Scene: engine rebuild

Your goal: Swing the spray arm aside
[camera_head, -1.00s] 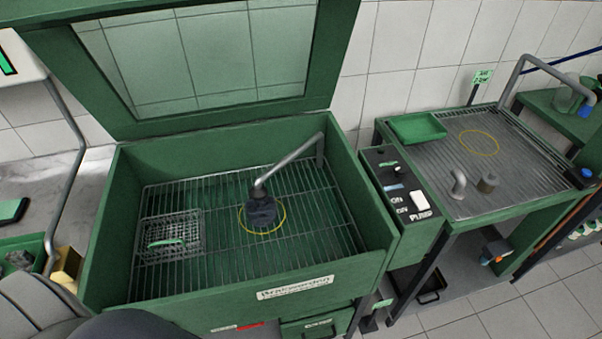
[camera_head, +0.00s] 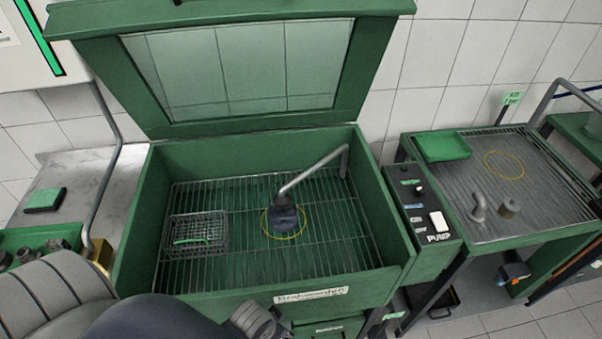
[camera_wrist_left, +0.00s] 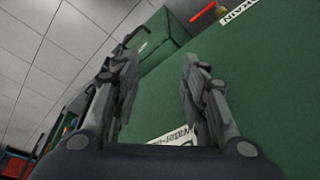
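The grey spray arm (camera_head: 312,172) comes from the right back of the open green parts washer (camera_head: 358,290). Its far end reaches over a dark part (camera_head: 284,217) that stands on the wire grate inside a yellow ring. In the head view my arm enters at the bottom left, and a gripper piece shows at the bottom edge below the washer front. In the left wrist view my left gripper (camera_wrist_left: 157,88) has its two fingers wide apart with nothing between them, facing the washer's green front panel. My right gripper is not seen.
A wire basket (camera_head: 197,237) sits at the left of the grate. The lid (camera_head: 240,70) stands open behind. A switch panel (camera_head: 425,215) is on the washer's right. A drain table (camera_head: 490,190) with a green tray (camera_head: 442,147) stands further right.

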